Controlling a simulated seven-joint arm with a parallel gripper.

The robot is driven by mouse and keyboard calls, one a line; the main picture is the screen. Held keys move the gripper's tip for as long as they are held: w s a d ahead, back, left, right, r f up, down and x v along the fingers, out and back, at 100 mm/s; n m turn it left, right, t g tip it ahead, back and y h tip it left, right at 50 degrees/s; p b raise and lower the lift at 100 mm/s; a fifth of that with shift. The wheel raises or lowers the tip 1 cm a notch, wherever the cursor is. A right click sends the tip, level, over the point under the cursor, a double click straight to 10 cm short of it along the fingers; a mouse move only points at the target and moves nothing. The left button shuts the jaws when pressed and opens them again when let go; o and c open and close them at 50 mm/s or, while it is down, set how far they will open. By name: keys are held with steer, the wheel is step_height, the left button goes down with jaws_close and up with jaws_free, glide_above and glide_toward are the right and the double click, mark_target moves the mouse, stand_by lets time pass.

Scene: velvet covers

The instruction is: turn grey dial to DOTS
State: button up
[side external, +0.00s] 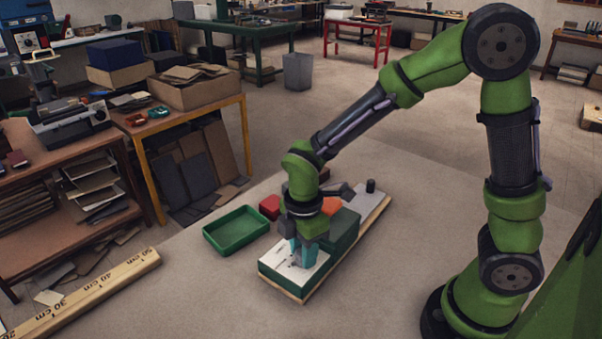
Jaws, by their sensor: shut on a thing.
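My gripper (305,258) points down at the white-topped panel of a dark green box (278,275) in the side external view. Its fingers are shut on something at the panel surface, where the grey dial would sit. The dial itself is hidden behind the fingers and cannot be made out. Dark marks show on the white panel (283,264) beside the fingers, too small to read. Which mark the dial points to cannot be told.
The box stands on a wooden board (372,222) with a larger green block (343,232) and a black knob (370,186). A red block (270,207) and an empty green tray (236,230) lie to the left. A wooden ruler (95,290) lies front left. Floor between is clear.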

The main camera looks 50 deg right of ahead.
steer(key=shift+m, duration=0.3)
steer(key=m, duration=1.1)
steer(key=shift+m, duration=0.3)
steer(key=m, duration=0.6)
steer(key=shift+a, duration=0.1)
steer(key=m, duration=0.5)
steer(key=shift+m, duration=0.3)
steer(key=o, duration=1)
steer(key=shift+o, duration=0.2)
step_height(320, 180, up, 17)
